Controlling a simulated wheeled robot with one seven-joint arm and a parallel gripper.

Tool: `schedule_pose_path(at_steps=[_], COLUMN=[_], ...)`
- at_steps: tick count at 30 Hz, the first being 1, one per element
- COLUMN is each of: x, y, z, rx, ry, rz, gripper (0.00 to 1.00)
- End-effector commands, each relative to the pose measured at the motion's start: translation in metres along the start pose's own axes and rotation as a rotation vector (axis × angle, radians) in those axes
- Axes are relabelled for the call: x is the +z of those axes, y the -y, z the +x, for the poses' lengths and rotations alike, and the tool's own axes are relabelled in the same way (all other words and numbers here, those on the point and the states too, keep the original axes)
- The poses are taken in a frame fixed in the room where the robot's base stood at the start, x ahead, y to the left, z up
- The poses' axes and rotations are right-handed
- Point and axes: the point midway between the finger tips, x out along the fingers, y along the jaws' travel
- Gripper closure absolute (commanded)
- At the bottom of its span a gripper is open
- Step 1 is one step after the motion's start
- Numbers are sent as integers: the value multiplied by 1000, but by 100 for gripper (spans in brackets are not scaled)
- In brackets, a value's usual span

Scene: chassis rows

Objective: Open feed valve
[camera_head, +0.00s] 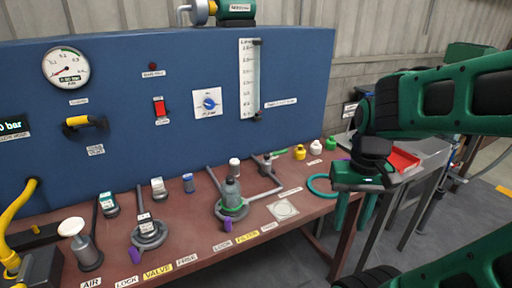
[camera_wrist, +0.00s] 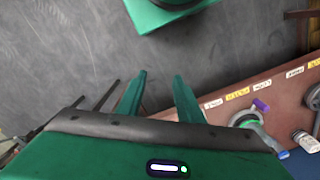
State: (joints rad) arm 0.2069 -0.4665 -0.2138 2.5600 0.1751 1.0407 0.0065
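A lever with a yellow-and-black handle (camera_head: 86,123) is mounted on the blue panel at left, its handle lying roughly level. The label below it is too small to read, so I cannot tell if it is the feed valve. A grey fitting (camera_head: 148,231) with a purple tab stands on the bench behind the LOCK, VALVE and FREE labels. A second fitting (camera_head: 231,199) stands behind the FILTER label. My gripper (camera_head: 351,224) hangs at the bench's right end, away from all of these. In the wrist view its fingers (camera_wrist: 159,76) are apart with nothing between them.
The blue panel (camera_head: 140,80) carries a round gauge (camera_head: 65,67), a red switch (camera_head: 160,107) and a blue knob (camera_head: 208,103). Small bottles and a teal ring (camera_head: 322,186) are on the brown bench (camera_head: 190,262). A red tray (camera_head: 402,160) is at right.

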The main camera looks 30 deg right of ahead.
Motion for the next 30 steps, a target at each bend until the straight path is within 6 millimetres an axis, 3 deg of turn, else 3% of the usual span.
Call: schedule_pose_path(at_steps=[12, 16, 20, 24, 30], x=[6, -17, -68, -136, -231], y=[-5, 6, 24, 50, 90], z=[-7, -18, -38, -57, -70], rx=[-7, -7, -12, -29, -69], ry=[-14, -27, -50, -81, -111], rz=[8, 69, 188, 346, 566], gripper=[67, 67, 67, 67, 67])
